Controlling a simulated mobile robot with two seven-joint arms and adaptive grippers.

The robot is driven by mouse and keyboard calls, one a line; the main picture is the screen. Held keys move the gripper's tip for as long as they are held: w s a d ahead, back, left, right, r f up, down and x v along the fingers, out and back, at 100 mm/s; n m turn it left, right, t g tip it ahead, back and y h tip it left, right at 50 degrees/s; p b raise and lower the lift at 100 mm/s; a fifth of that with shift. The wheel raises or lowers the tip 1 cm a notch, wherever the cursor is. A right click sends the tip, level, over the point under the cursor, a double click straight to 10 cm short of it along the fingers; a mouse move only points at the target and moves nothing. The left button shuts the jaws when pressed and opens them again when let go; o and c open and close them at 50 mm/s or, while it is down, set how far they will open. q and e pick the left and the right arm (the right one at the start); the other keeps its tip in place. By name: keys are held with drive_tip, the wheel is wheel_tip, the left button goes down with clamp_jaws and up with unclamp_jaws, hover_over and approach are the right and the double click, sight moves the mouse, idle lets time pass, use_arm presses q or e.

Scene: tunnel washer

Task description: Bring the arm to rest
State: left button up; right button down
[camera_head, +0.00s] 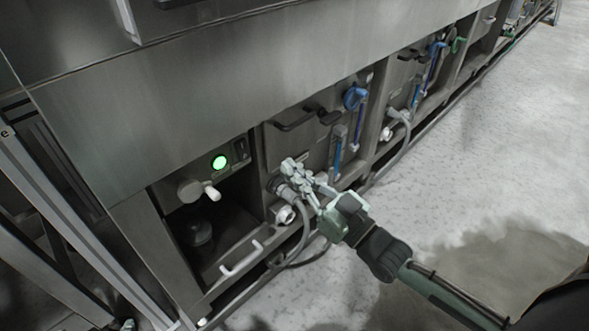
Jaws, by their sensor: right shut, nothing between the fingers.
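My right arm (440,294) comes in from the lower right and reaches toward the lower compartments of the tunnel washer (180,115). My right gripper (291,166) is shut and empty. In the picture it lies in front of a compartment panel (310,150), just above a white pipe fitting (285,214). I cannot tell whether it touches anything there. My left gripper is not in view.
A green lit button (219,162) and a pale lever handle (200,190) are left of my gripper. Blue valve handles (355,97) and grey hoses (403,140) line the machine to the right. The speckled floor (470,150) at right is clear.

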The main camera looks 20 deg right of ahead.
idle(0.5)
drive_tip(key=s+d+f+m+g+h+p, duration=0.1)
drive_tip(key=s+f+g+h+p, duration=0.2)
drive_tip(key=f, duration=0.5)
drive_tip(key=s+d+f+g+h+p, duration=0.1)
drive_tip(key=d+f+g+h, duration=0.1)
drive_tip(key=f+g, duration=0.45)
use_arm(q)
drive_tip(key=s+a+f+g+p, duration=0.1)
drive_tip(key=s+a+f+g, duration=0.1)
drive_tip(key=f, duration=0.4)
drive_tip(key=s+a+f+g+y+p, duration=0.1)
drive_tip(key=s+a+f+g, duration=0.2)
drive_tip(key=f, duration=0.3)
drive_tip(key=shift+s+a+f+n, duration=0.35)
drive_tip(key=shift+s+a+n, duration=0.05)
use_arm(e)
drive_tip(key=s+d+f+g+h, duration=0.1)
drive_tip(key=s+d+f+g, duration=0.1)
drive_tip(key=s, duration=0.4)
drive_tip(key=s+d+f+m+g+h, duration=0.1)
drive_tip(key=s+f+g+h, duration=0.1)
drive_tip(key=s+f+g, duration=0.2)
drive_tip(key=s+f, duration=0.2)
drive_tip(key=s, duration=0.1)
drive_tip(key=shift+d, duration=0.35)
drive_tip(key=shift+g, duration=0.25)
